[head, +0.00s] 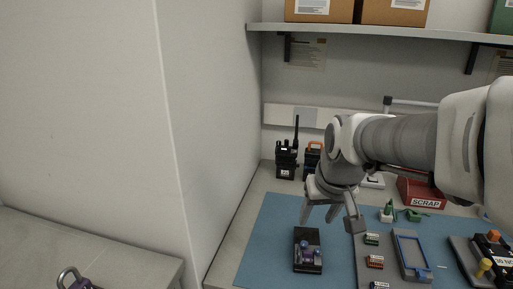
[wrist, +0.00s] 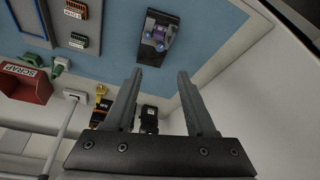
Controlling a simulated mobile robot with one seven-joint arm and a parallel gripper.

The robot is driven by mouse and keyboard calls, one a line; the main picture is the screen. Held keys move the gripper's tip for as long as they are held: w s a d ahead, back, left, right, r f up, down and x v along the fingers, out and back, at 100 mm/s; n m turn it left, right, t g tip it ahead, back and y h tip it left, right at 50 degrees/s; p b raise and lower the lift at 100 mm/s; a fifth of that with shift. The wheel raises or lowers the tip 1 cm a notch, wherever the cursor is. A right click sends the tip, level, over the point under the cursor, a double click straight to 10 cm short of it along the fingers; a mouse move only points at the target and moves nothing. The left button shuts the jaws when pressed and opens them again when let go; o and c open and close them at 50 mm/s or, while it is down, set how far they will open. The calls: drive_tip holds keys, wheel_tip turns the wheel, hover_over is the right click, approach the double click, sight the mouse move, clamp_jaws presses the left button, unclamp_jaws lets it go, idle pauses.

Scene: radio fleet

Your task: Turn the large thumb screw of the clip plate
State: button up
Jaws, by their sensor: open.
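A black plate (head: 299,265) with purple and metallic parts lies on the blue mat, below my gripper in the head view. It looks like the clip plate, and it also shows in the wrist view (wrist: 149,49). A purple knob-like part (head: 308,252) sits on it; I cannot tell which part is the large thumb screw. My gripper (head: 329,214) is open and empty above the mat, apart from the plate. In the wrist view its two fingers (wrist: 160,75) stand wide apart, with the plate beyond their tips.
Right of the plate lie a grey board with small connectors (head: 374,262) and a blue-edged tray (head: 415,270). Black radios (head: 286,160) stand at the back by the wall. A red SCRAP bin (head: 420,193) is at the back right. A wall corner stands close on the left.

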sight(304, 243)
drive_tip(key=b+x, duration=0.3)
drive_tip(key=x, duration=1)
clamp_jaws()
